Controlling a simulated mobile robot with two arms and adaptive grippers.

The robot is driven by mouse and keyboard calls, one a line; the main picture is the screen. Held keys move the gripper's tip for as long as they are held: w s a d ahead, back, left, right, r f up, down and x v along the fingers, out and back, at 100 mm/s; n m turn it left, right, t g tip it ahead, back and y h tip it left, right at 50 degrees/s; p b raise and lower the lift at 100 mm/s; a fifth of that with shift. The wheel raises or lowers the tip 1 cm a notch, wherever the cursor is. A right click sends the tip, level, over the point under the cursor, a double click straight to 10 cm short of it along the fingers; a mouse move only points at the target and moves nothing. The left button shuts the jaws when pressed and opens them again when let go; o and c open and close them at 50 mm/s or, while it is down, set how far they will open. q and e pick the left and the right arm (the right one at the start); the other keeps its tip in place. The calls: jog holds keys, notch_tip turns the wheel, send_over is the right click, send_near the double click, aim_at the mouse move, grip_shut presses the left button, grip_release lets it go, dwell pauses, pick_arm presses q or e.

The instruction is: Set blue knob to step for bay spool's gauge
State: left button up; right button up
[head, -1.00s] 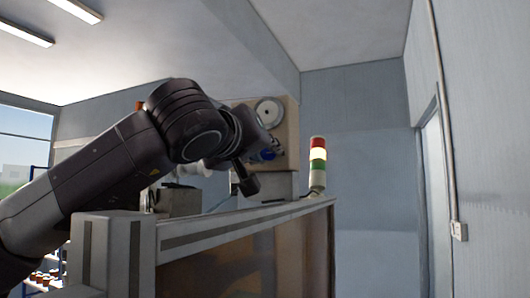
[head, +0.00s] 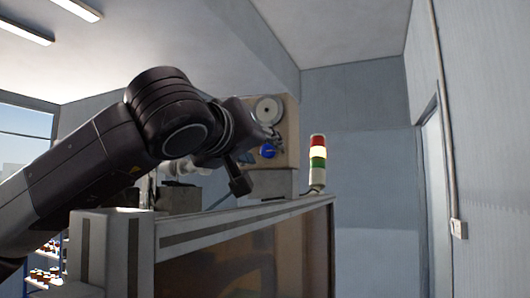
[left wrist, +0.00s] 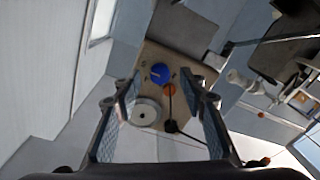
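The blue knob (head: 267,151) sits on the front of a tan panel (head: 291,128), below a pale round disc (head: 268,110). In the left wrist view the blue knob (left wrist: 160,73) lies just beyond the fingertips, between them in the picture and clear of both. My left gripper (left wrist: 161,98) is open and empty, facing the panel. In the head view the left gripper is mostly hidden behind its wrist. The knob's pointer and scale marks are too small to read. The bay spool cannot be made out. My right gripper is not in view.
An orange button (left wrist: 169,90) and a black-tipped lever (left wrist: 171,126) are close to the knob. A framed machine guard (head: 245,240) runs in front, below the arm.

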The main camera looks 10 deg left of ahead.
pick_arm(q)
jog(key=s+a, duration=0.1)
jog(key=s, duration=0.8)
jog(key=shift+s, duration=0.2)
jog(key=shift+a, duration=0.1)
